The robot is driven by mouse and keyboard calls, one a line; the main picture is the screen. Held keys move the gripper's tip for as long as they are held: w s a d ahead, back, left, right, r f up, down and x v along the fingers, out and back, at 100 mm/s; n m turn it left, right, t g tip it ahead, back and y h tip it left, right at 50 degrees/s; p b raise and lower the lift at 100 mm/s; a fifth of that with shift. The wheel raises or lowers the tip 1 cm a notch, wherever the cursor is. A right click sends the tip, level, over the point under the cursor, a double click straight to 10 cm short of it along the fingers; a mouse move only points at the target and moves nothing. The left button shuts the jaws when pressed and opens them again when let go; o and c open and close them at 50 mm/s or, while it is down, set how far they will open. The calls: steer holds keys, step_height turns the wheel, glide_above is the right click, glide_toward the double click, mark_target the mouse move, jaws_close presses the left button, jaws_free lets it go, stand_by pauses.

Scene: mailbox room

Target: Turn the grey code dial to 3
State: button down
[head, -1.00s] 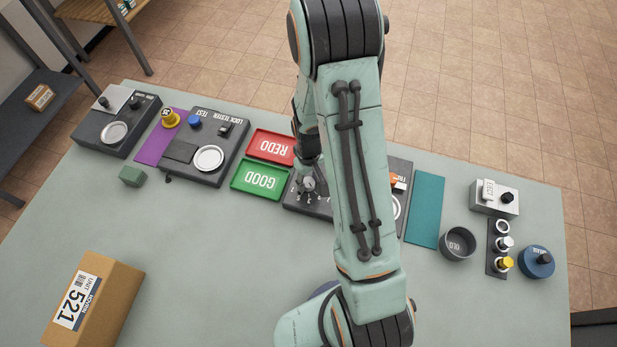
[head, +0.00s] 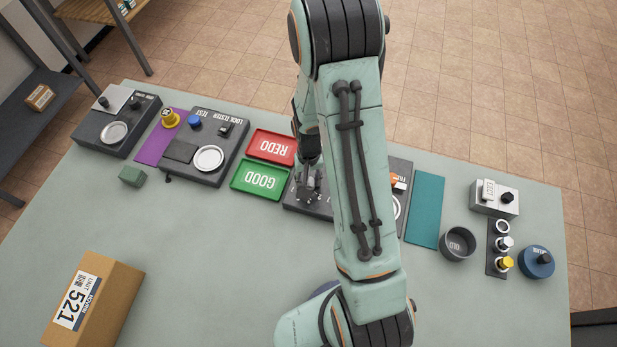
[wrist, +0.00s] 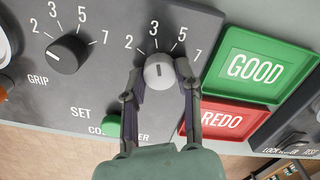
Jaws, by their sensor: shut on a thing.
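The grey code dial (wrist: 159,72) sits on the dark panel (wrist: 90,110) between my fingers in the wrist view. Its dark mark points up, roughly at the 3 of the scale 2, 3, 5, 7. My gripper (wrist: 160,80) is shut on the dial, one finger on each side. In the head view my gripper (head: 308,190) is over the left part of the panel (head: 298,205) and mostly covers the dial; my arm hides much of the panel.
A black GRIP dial (wrist: 67,54) is beside the grey one, with a green button (wrist: 111,126) below. The GOOD tray (wrist: 258,65) and REDO tray (wrist: 216,119) lie close to the panel. A cardboard box (head: 95,300) lies at the front left.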

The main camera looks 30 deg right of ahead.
steer(key=c, duration=0.8)
jaws_free()
step_height(320, 180, up, 12)
